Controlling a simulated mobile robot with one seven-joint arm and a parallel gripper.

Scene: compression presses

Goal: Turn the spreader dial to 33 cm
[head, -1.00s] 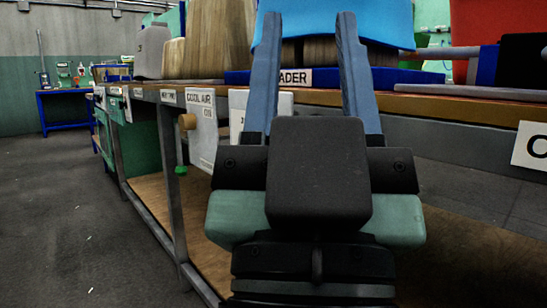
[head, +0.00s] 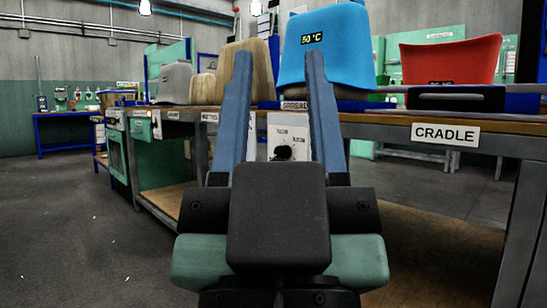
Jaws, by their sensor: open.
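The spreader dial (head: 283,153) is a small dark knob on a white panel (head: 290,131) below the bench edge. Small print beside the knob is too blurred to read. A partly covered label above it appears to read SPREADER (head: 296,105). My gripper (head: 278,58) is open, with two long blue-grey fingers pointing up and away. The dial shows in the gap between the fingers and stands beyond them, with no visible contact. The right finger overlaps the panel's right side, and my dark gripper body hides what is below.
A blue form (head: 324,50) with a "50 °C" display stands on the bench above the dial. Wooden forms (head: 262,70) stand left of it. A red form (head: 450,62) is at right, above a CRADLE sign (head: 445,134). The floor (head: 70,215) at left is clear.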

